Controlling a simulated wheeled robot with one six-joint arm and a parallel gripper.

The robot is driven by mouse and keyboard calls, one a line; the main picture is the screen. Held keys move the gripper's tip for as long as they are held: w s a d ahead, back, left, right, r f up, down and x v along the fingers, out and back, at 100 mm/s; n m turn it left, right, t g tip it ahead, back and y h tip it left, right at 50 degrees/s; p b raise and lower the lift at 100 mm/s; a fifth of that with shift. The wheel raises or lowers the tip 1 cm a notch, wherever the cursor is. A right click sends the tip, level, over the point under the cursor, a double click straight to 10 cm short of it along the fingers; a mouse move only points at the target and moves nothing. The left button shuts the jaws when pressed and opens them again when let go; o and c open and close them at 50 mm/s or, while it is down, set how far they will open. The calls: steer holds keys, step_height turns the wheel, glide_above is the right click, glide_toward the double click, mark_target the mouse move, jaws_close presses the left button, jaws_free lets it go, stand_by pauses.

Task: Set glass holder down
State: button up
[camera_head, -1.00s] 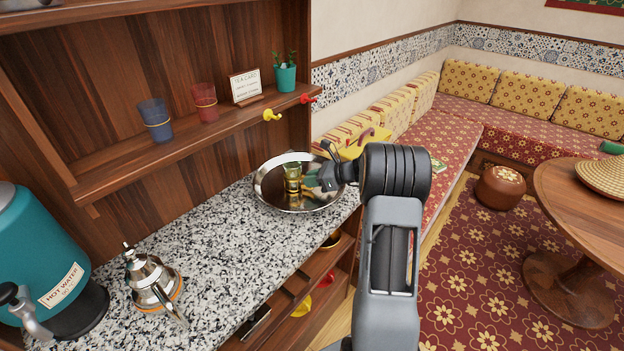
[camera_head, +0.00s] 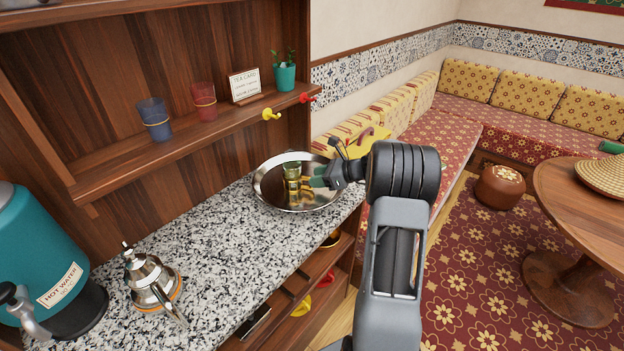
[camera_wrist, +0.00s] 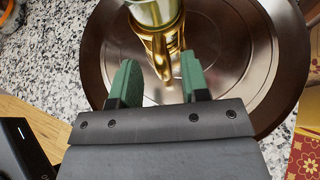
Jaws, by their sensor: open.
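The gold glass holder (camera_head: 292,185) stands upright on the round metal tray (camera_head: 262,190), with a greenish glass (camera_head: 291,168) in it. In the wrist view the gold holder (camera_wrist: 160,43) is at the top centre, its handle side toward me. The glass (camera_wrist: 152,10) is cut off by the top edge. My gripper (camera_head: 314,178) is just right of the holder. In the wrist view its green fingers (camera_wrist: 158,78) are spread apart, empty, with the handle beyond and between their tips.
A silver teapot (camera_head: 148,283) and a teal hot water urn (camera_head: 38,255) stand left on the speckled counter (camera_head: 215,240). A shelf above holds a blue glass (camera_head: 155,122), a red glass (camera_head: 205,104), a card and a plant. The counter between teapot and tray is clear.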

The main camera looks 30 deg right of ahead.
steer(key=v, duration=0.8)
steer(key=shift+s+d+r, duration=0.1)
steer(key=shift+s+d, duration=0.05)
steer(key=shift+d, duration=0.05)
steer(key=s+a+r+n+g+h, duration=0.1)
steer(key=s+a+n+g+h, duration=0.15)
steer(key=s+a+n, duration=0.4)
steer(key=s+a+r+n+g+h, duration=0.15)
steer(key=s+a+n+g, duration=0.25)
steer(key=a+n, duration=0.55)
steer(key=s+a+f+n+h, duration=0.1)
steer(key=s+a+n+h, duration=0.2)
steer(key=s+n, duration=0.2)
steer(key=s+a+f+n+t+h, duration=0.1)
steer(key=s+a+n+h, duration=0.1)
steer(key=s+n, duration=0.3)
steer(key=shift+s+a+n+h, duration=0.25)
steer(key=shift+a+n+h, duration=0.15)
steer(key=shift+a, duration=0.05)
steer(key=shift+r+p, duration=1.15)
steer(key=shift+r, duration=0.55)
